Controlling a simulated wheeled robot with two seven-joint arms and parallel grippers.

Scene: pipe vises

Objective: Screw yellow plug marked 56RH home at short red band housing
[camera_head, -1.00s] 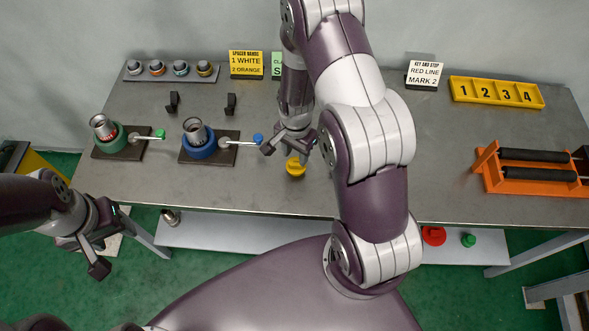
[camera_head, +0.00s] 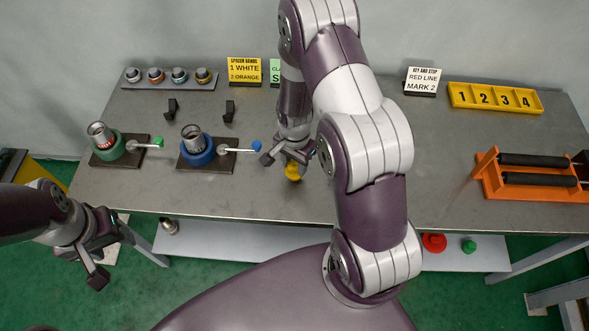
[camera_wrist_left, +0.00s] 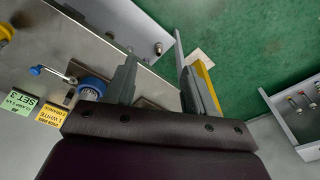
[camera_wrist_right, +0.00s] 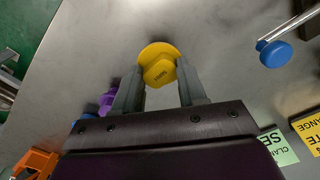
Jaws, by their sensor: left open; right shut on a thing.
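The yellow plug (camera_head: 293,173) is at the middle of the bench near its front edge. My right gripper (camera_head: 291,165) is shut on it from above; the right wrist view shows the plug's hex head (camera_wrist_right: 160,70) between the fingers, its marking too small to read surely. A metal housing (camera_head: 100,134) with a reddish band stands tilted in the green vise (camera_head: 108,148) at the left. Another metal housing (camera_head: 192,136) stands in the blue vise (camera_head: 196,152); its band is unclear. My left gripper (camera_head: 92,252) is open and empty, in front of the bench's left end.
Small ringed parts stand on a grey rack (camera_head: 168,83) at the back left. Two dark brackets (camera_head: 170,108) stand behind the vises. Signs, a yellow numbered tray (camera_head: 495,97) and an orange roller stand (camera_head: 530,178) are farther right. A purple object (camera_wrist_right: 107,100) shows in the right wrist view.

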